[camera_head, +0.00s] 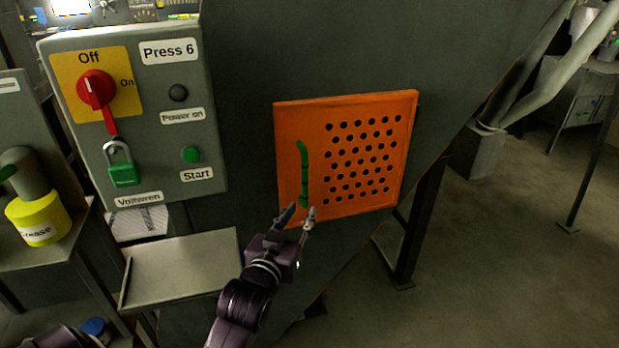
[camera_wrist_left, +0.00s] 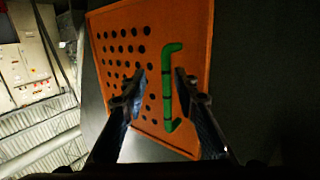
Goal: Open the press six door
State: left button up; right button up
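The press six door is an orange panel (camera_head: 365,205) with rows of dark holes, set flat in the dark grey press body. A green vertical handle (camera_head: 304,172) is on its left side. My left gripper (camera_head: 298,212) is in front of the door's lower left corner, near the handle's lower end, with its fingers apart. In the left wrist view the orange door (camera_wrist_left: 190,25) appears turned, and the green handle (camera_wrist_left: 168,90) shows between the open fingers (camera_wrist_left: 158,85), farther off. I cannot see contact between fingers and handle. My right gripper is not in view.
A grey control box labelled Press 6 (camera_head: 150,100) has a red switch (camera_head: 95,87) and a green padlock (camera_head: 123,172). A bare metal shelf (camera_head: 182,268) is below it. A yellow-banded grease container (camera_head: 38,218) stands at left. Floor (camera_head: 490,270) is open at right.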

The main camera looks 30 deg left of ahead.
aim_at(304, 180)
pick_arm(q)
notch_tip(304, 180, up, 6)
jog(key=f+t, duration=0.1)
jog(key=shift+y, duration=0.4)
jog(key=shift+a+r+p+x, duration=0.1)
jog(key=shift+a+p+x, duration=0.1)
jog(key=shift+x, duration=0.95)
jog(key=shift+a+r+p+x, duration=0.1)
jog(key=shift+p+x, duration=0.1)
jog(key=shift+x, duration=0.95)
jog(key=shift+a+p+x, duration=0.1)
jog(key=shift+p+x, duration=0.1)
jog(key=shift+x, duration=0.95)
jog(key=shift+s, duration=0.1)
jog(key=shift+c, duration=0.6)
grip_shut()
